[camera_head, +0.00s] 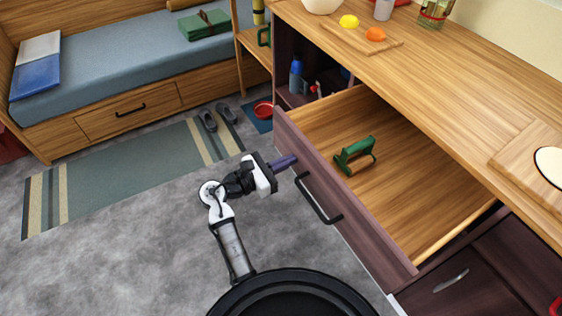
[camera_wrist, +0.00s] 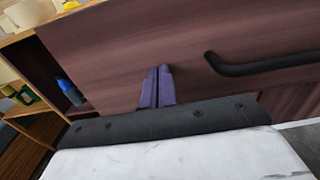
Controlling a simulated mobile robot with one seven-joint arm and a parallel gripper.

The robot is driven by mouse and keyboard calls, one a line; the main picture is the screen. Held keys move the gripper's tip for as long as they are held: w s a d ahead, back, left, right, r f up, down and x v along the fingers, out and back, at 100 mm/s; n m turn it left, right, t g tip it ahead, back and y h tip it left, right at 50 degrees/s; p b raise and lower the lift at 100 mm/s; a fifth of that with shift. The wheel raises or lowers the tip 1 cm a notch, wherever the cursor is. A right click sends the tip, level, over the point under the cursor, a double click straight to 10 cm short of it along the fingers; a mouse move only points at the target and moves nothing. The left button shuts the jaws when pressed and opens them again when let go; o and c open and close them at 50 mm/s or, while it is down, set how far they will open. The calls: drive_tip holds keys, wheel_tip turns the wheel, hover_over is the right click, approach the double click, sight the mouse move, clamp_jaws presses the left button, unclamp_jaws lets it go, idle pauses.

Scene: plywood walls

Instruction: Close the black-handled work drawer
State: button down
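The work drawer (camera_head: 335,205) is pulled well out of the wooden counter, with a dark purple-brown front and a black bar handle (camera_head: 318,203). A green-handled tool (camera_head: 356,155) lies inside it. My gripper (camera_head: 285,162) is at the drawer front, left of the handle. In the wrist view its two purple fingers (camera_wrist: 158,88) are together with nothing between them, pointing at the drawer front (camera_wrist: 150,40). The handle (camera_wrist: 262,66) is to their right, apart from them. I cannot tell whether the fingertips touch the front.
An open shelf with a blue bottle (camera_head: 296,75) is left of the drawer. A lower cabinet (camera_head: 460,285) is below right. A bed (camera_head: 130,70), a striped rug (camera_head: 120,180) and slippers (camera_head: 218,117) lie left. Grey floor is clear around my arm.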

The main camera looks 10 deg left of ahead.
drive_tip(key=p, duration=0.5)
hover_over(331, 154)
drive_tip(key=shift+w+d, duration=0.1)
drive_tip(key=shift+w, duration=0.05)
